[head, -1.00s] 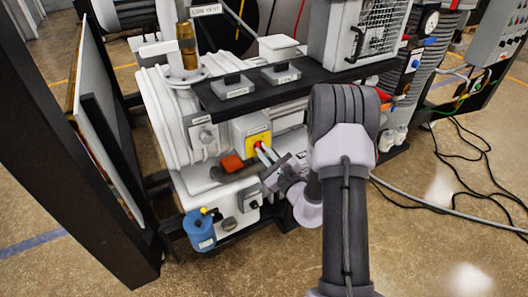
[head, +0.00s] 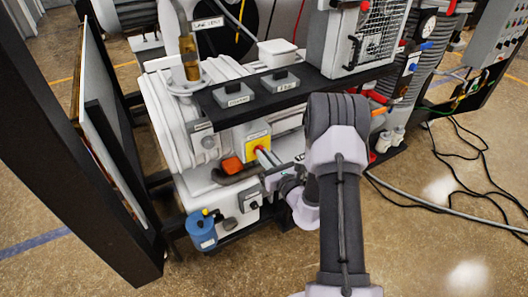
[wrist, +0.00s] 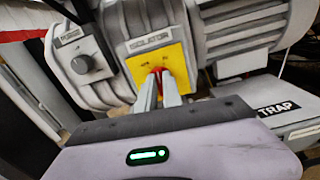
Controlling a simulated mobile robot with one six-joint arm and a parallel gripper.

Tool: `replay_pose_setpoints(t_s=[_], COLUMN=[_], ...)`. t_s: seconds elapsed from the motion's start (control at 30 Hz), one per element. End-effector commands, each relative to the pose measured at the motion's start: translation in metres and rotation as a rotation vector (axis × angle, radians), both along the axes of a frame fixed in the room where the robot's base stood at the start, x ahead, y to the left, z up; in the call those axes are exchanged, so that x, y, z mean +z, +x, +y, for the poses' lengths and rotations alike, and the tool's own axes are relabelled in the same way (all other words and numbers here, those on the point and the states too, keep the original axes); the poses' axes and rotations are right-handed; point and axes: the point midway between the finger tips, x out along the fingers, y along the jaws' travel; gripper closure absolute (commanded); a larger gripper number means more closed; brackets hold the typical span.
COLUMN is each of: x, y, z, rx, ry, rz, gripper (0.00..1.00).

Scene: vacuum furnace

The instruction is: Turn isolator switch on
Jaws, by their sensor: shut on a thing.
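The isolator switch is a red knob (wrist: 157,71) on a yellow plate (wrist: 178,62) under an "ISOLATOR" label in the wrist view. The yellow plate also shows in the head view (head: 251,141), on a light box on the front of the pump. My gripper (wrist: 160,80) is shut on the red knob, with one finger on each side. In the head view my gripper (head: 262,152) reaches the plate from the lower right. The fingers hide much of the knob, so I cannot tell its exact angle.
A grey knob (wrist: 82,63) on a box sits left of the isolator in the wrist view. An orange-red part (head: 232,165) is close left of my gripper. A blue canister (head: 201,231) stands lower left. A dark shelf (head: 300,92) juts out above.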

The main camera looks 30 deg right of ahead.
Motion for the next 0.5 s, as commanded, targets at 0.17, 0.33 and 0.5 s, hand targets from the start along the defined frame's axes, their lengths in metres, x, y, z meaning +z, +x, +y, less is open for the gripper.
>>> replay_pose_setpoints(t_s=[0.17, 0.33, 0.5], x=[0.0019, 0.001, 0.0005], y=[-0.0003, -0.0004, -0.0002], z=[-0.0004, -0.0006, -0.001], rx=[0.0, 0.001, 0.0], ry=[0.15, 0.274, 0.367], rz=[0.007, 0.012, 0.014], gripper=[1.0, 1.0, 1.0])
